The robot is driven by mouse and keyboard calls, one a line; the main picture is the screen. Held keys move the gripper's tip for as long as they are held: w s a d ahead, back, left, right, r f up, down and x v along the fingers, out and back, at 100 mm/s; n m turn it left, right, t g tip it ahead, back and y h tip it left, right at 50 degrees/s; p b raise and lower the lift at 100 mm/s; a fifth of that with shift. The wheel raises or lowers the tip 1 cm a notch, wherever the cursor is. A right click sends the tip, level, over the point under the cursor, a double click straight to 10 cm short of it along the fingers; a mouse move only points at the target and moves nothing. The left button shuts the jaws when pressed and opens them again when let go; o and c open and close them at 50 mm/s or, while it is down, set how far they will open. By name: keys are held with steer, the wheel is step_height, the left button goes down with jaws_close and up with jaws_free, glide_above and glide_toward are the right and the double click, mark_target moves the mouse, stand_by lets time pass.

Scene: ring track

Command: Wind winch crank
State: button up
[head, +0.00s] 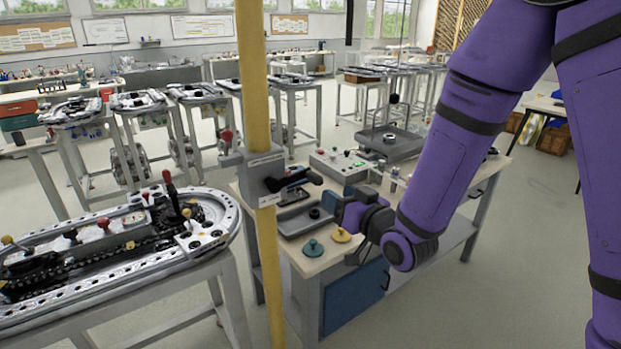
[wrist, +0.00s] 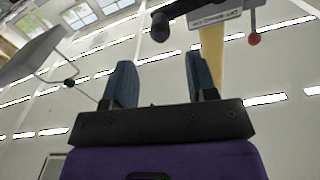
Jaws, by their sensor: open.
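The winch is a grey box (head: 256,172) on a yellow post, and it also shows at the top of the wrist view (wrist: 228,20). Its black crank (head: 292,180) points right in the head view. In the wrist view the crank's dark grip (wrist: 160,27) appears beyond my fingertips, roughly in line with the gap between them. A small red-knobbed lever (head: 227,136) sits on the winch's upper left. My gripper (head: 333,204) is right of and slightly below the crank. In the wrist view its two blue fingers (wrist: 162,70) are apart, with nothing between them.
The yellow post (head: 254,80) stands in front of a workbench (head: 310,262) with a grey tray (head: 300,222), a green knob (head: 313,248) and a yellow knob (head: 341,235). A control box with buttons (head: 343,163) is behind. A track table (head: 120,250) stands at left.

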mark_target(321, 184)
steer(key=x, duration=1)
jaws_close()
